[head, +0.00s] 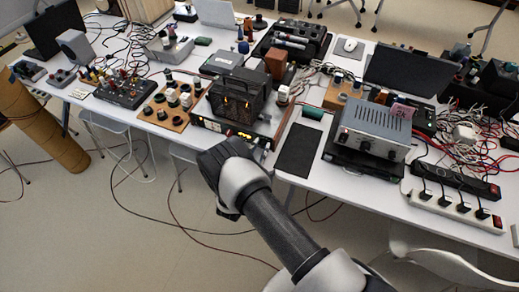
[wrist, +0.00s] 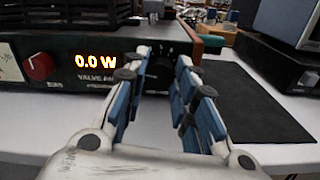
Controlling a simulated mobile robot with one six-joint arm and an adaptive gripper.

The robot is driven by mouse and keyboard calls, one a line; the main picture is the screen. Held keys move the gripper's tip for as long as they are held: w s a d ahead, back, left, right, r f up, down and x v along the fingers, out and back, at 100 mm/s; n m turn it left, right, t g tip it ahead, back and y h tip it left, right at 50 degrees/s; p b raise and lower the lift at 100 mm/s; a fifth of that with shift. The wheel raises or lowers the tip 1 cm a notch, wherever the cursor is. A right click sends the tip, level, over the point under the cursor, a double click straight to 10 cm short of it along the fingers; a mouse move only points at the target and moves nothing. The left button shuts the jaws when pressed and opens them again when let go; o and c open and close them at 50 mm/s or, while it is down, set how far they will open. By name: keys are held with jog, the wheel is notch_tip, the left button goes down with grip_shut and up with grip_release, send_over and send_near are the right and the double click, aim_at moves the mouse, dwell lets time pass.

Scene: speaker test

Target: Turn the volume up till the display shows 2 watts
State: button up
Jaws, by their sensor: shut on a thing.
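The valve amplifier, a dark low unit with a lit display (wrist: 96,62) reading 0.0 W, fills the upper left of the wrist view. Its front edge with the lit display also shows in the head view (head: 243,135). A red knob (wrist: 39,67) is left of the display. A dark knob (wrist: 158,72), right of the display, sits between the blue-padded fingers of my gripper (wrist: 163,70), which is shut on it. The fingers hide part of the knob and panel. In the head view my wrist hides the fingertips.
A black mat (head: 297,150) lies on the white table right of the amplifier. A grey power unit (head: 375,128) stands further right. A board with small parts (head: 165,108) is to the left. Loose cables run over the table and floor.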

jog(key=o, duration=1.1)
jog(key=shift+c, duration=0.2)
jog(key=v, duration=1.2)
